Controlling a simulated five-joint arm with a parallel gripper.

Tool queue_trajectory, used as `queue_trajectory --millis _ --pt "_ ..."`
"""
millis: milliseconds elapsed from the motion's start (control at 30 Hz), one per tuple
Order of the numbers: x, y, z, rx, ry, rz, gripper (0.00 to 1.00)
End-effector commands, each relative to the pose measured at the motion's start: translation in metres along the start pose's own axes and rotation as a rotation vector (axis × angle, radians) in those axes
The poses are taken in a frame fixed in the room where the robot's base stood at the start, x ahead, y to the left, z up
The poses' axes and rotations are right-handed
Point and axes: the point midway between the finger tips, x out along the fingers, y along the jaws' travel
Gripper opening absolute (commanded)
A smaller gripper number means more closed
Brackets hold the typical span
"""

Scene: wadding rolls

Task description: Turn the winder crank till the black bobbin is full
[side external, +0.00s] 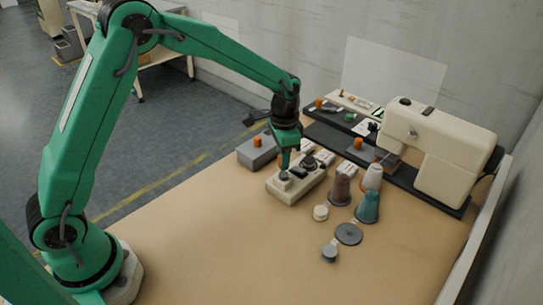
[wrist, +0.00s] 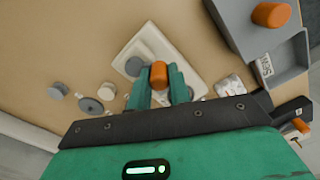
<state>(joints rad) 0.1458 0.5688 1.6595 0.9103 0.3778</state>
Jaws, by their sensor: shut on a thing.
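The winder is a cream block with dark round parts on top (side external: 297,183), standing on the tan table, and it also shows in the wrist view (wrist: 130,48). My gripper (side external: 285,168) points down over the winder. In the wrist view its two green fingers (wrist: 159,82) are shut on an orange knob (wrist: 158,73), which appears to be the crank handle. The knob is hidden behind the fingers in the side view. A dark round part (side external: 309,161) sits on the winder's far end. I cannot tell whether it is the black bobbin or how much thread it carries.
A grey box (side external: 257,152) with an orange knob is behind the winder. A cream sewing machine (side external: 440,150) is at the back right. A grey disc (side external: 349,234) lies nearer the front. The front-left table is clear.

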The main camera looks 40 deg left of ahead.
Motion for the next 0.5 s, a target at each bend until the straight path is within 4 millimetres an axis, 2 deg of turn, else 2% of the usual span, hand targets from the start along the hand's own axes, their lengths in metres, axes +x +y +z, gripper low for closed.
queue_trajectory --millis 233,500 --pt "-0.001 0.002 -0.001 0.002 -0.003 0.001 0.07" --pt "0.0 0.01 -0.013 0.004 -0.006 0.002 0.07"
